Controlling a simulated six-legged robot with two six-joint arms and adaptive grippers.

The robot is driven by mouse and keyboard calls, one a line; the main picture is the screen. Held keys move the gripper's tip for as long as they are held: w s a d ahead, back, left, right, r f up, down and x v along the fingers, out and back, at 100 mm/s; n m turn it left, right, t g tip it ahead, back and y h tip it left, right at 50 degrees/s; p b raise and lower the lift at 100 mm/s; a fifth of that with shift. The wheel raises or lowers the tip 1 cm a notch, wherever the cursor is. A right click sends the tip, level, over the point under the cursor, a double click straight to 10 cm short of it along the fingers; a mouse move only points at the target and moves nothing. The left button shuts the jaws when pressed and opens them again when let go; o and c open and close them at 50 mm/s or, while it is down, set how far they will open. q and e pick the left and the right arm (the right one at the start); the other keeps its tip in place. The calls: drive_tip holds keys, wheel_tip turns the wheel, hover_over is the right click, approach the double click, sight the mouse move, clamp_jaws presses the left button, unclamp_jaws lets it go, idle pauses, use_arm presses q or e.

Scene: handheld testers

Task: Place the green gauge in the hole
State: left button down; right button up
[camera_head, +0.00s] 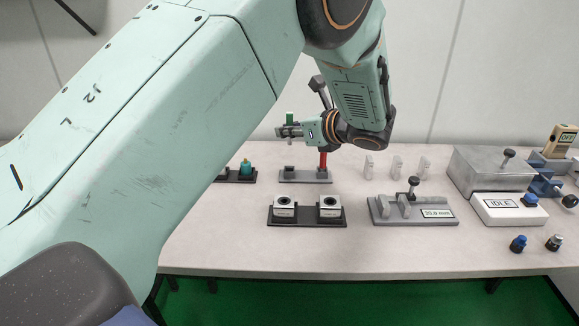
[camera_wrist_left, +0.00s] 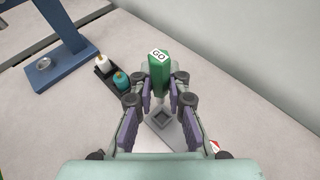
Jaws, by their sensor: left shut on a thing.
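The green gauge (camera_head: 290,118), a green bar with a "GO" label on its top end, is upright in my left gripper (camera_head: 288,131). In the left wrist view the gauge (camera_wrist_left: 159,78) stands between the fingers of the left gripper (camera_wrist_left: 161,90), which are shut on it. A grey block with a square hole (camera_wrist_left: 163,117) shows below, nearer the wrist in that picture. The gauge looks above the grey stand (camera_head: 305,176) at the back of the table. Its lower end is hard to make out. My right gripper is in neither view.
A black holder with a teal-topped bottle (camera_head: 245,168) stands left of the stand, partly behind my left arm. A red post (camera_head: 323,160) rises at the stand's right. Two square blocks on a dark tray (camera_head: 307,222) and a grey fixture (camera_head: 412,210) are nearer the front.

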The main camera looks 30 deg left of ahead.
use_arm(q)
wheel_tip(320, 180, down, 8)
drive_tip(key=b, duration=0.2)
drive_tip(key=shift+f+b, duration=0.15)
drive_tip(key=shift+b, duration=0.25)
drive_tip(key=shift+w+a+f, duration=0.1)
drive_tip(key=shift+w+a, duration=0.05)
drive_tip(key=shift+w, duration=0.05)
drive_tip(key=shift+s, duration=0.1)
drive_tip(key=shift+s, duration=0.1)
drive_tip(key=c, duration=1.4)
unclamp_jaws()
drive_tip(key=shift+f, duration=0.15)
drive_tip(key=shift+o, duration=0.4)
